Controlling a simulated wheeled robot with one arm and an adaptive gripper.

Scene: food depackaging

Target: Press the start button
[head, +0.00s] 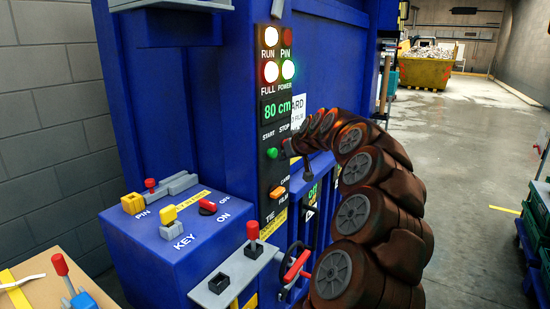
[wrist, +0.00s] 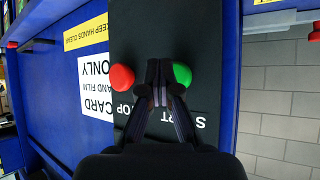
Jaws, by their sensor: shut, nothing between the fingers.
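The green start button (head: 272,153) is on the black panel of the blue machine, below the word START. In the wrist view the green button (wrist: 183,74) is just right of my fingertips and the red stop button (wrist: 122,78) just left of them. My gripper (head: 290,148) is shut and empty, pointed at the panel. In the wrist view its fingertips (wrist: 160,70) lie between the two buttons, partly overlapping the green one's left edge. I cannot tell whether they touch it. In the head view the gripper hides the stop button.
An orange selector (head: 277,192) is below. A blue box (head: 180,232) with pin and key controls juts out at left. A red-handled lever (head: 296,266) is lower down. Open floor lies at right.

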